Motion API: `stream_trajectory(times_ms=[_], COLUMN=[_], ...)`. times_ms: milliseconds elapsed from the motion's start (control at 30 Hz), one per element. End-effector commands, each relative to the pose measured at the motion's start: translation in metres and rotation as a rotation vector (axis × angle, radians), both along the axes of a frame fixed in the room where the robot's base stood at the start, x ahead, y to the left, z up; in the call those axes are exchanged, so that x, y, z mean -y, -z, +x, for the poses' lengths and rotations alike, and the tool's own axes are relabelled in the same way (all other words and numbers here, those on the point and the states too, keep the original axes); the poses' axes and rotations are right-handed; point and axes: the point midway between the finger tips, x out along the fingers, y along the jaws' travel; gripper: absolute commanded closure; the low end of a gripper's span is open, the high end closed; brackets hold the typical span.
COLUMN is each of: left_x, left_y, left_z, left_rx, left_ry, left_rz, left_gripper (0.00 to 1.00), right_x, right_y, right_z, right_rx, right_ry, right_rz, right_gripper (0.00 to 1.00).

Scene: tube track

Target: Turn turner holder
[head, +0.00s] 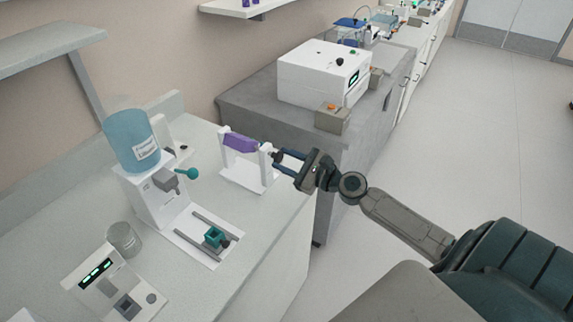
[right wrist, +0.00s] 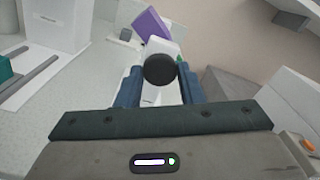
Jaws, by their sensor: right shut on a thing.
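The turner holder is a white stand (head: 247,178) on the counter with two uprights and a purple block (head: 241,143) held between them. In the right wrist view the purple block (right wrist: 151,25) is tilted, behind a round black knob (right wrist: 160,70). My right gripper (head: 277,158) reaches in from the right at the stand's right upright. In the right wrist view its blue fingers (right wrist: 161,88) are shut on the black knob, one on each side. My left gripper is in neither view.
A white dispenser with a blue bottle (head: 132,141) stands left of the holder. In front are a rail with a teal block (head: 214,236), a glass beaker (head: 124,239) and a scale (head: 112,287). A white box machine (head: 322,74) stands on the grey bench behind.

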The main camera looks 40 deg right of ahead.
Motion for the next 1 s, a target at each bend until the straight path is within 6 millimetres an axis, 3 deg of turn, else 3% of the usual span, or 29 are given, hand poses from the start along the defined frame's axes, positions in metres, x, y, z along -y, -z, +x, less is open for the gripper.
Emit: stream_trajectory(times_ms=[1000], left_x=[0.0], left_y=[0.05], left_z=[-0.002], left_rx=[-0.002], left_ry=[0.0], left_rz=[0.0], left_gripper=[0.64], right_x=[0.001], right_y=[0.0], right_z=[0.001], right_rx=[0.371], right_ry=[0.001], right_rz=[-0.894], right_gripper=[0.89])
